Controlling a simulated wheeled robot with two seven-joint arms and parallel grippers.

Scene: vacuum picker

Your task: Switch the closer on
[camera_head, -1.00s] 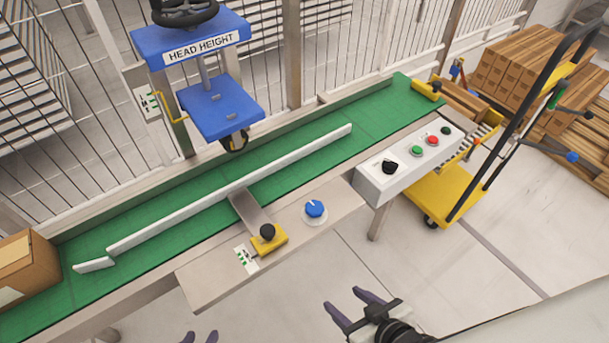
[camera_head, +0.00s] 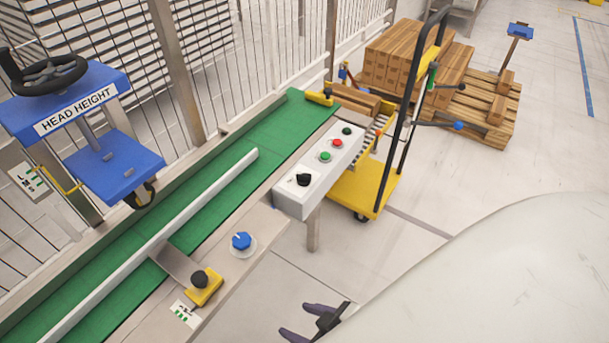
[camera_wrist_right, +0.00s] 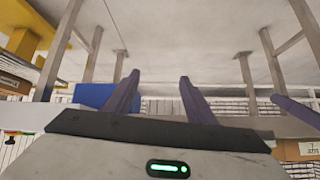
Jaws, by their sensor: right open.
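A white control box (camera_head: 318,178) stands at the conveyor's near side in the head view. It carries a black rotary knob (camera_head: 303,180), a green button (camera_head: 325,156), a red button (camera_head: 337,143) and a dark button (camera_head: 347,131). Its labels are too small to read. My right gripper (camera_head: 296,319) is open and empty, below and apart from the box; it also shows open in the right wrist view (camera_wrist_right: 160,77). A purple finger, apparently of my left gripper (camera_wrist_right: 295,112), shows at the right of the wrist view; its opening is hidden.
A blue dial (camera_head: 241,241) and a black knob on a yellow block (camera_head: 203,288) sit along the green conveyor (camera_head: 205,210). A blue HEAD HEIGHT stand (camera_head: 115,165) is behind it. A yellow cart (camera_head: 355,190) stands beyond the box.

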